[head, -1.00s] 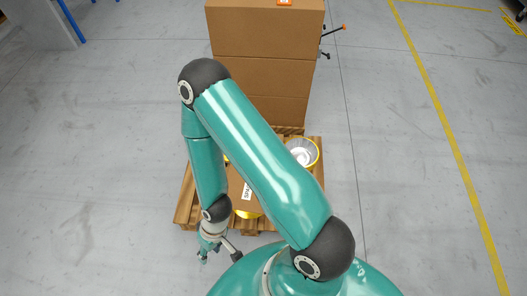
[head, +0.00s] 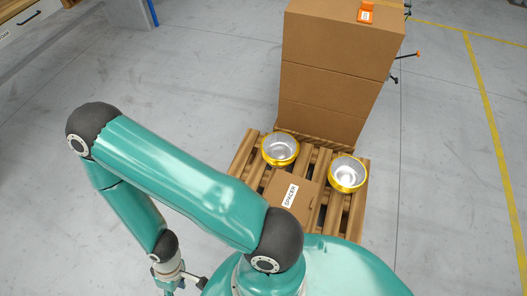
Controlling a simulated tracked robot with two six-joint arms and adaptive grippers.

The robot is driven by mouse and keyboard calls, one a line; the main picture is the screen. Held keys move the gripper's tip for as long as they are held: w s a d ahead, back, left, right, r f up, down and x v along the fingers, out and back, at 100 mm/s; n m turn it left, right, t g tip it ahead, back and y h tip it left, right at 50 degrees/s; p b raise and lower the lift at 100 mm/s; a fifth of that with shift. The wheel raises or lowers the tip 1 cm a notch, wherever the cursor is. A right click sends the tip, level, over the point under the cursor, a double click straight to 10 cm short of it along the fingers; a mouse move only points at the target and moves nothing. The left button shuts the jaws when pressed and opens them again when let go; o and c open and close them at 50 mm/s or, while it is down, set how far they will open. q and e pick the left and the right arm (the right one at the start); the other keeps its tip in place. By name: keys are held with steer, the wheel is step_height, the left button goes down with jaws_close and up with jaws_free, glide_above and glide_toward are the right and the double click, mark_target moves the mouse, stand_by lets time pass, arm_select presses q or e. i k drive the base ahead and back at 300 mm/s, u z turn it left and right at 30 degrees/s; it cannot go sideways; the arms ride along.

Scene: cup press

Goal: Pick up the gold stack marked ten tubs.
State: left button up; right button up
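Two round gold-rimmed tub stacks with silvery insides stand upright on the wooden pallet: a left stack (head: 280,149) and a right stack (head: 348,174). I cannot read a count mark on either, so I cannot tell which is marked ten. My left arm bends out to the left, and its gripper (head: 168,289) hangs at the bottom edge, partly cut off. It is left of the pallet and well apart from both stacks. Whether it is open or shut does not show. My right gripper is out of view.
A brown box labelled SPACER (head: 293,194) lies on the pallet (head: 244,152) between and in front of the stacks. A tall pile of cartons (head: 335,75) stands behind them, with an orange device (head: 366,12) on top. Grey floor (head: 200,80) is clear to the left.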

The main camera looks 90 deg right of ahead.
mark_target(347, 175)
steer(key=z, duration=0.1)
steer(key=k, duration=2.8)
steer(key=u, duration=2.1)
steer(key=i, duration=0.1)
steer(key=z, duration=3.65)
steer(key=i, duration=1)
steer(key=u, duration=0.05)
